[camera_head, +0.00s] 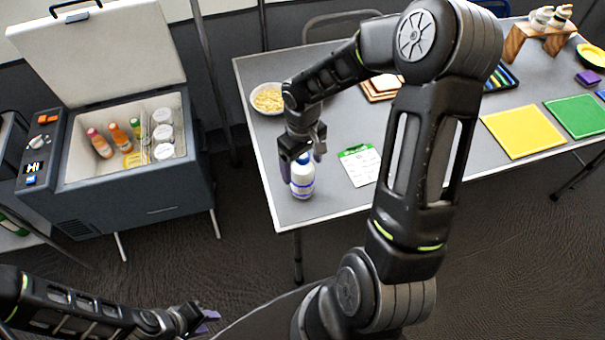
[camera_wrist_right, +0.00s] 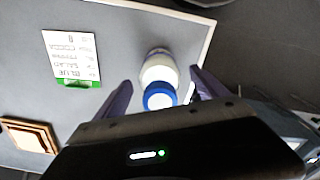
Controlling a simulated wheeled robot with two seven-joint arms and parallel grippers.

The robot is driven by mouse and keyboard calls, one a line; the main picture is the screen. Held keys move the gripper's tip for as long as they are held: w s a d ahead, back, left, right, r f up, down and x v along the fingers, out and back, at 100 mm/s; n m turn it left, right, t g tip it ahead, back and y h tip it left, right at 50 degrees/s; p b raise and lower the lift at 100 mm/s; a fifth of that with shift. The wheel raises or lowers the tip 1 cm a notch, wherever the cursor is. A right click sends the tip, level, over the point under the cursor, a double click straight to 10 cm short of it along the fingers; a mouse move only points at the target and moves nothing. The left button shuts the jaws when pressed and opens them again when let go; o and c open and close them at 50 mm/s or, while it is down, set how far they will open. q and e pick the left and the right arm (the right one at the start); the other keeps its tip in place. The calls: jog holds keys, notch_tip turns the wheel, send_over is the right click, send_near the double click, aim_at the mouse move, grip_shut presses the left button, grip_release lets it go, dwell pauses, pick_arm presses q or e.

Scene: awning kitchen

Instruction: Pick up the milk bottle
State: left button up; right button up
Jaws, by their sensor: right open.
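The milk bottle (camera_head: 302,178) is white with a blue cap and stands upright near the left front corner of the grey table (camera_head: 330,215). It also shows in the right wrist view (camera_wrist_right: 158,72), with its blue cap toward the gripper. My right gripper (camera_head: 302,158) is open at the bottle, with one purple finger on each side of it in the right wrist view (camera_wrist_right: 160,97). I cannot tell whether either finger touches it. My left gripper (camera_head: 208,318) is low at the bottom left, away from the table; its jaws are too small to read.
A bowl of yellow food (camera_head: 268,98) stands behind the bottle. A white and green checklist (camera_head: 360,164) lies to its right. Yellow (camera_head: 522,131) and green (camera_head: 578,117) boards lie further right. An open cooler (camera_head: 140,190) with bottles stands left, across a floor gap.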

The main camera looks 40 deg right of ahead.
notch_tip(320, 180, down, 2)
jog(key=shift+f, duration=0.15)
jog(key=shift+c, duration=0.3)
grip_shut()
dwell(0.9)
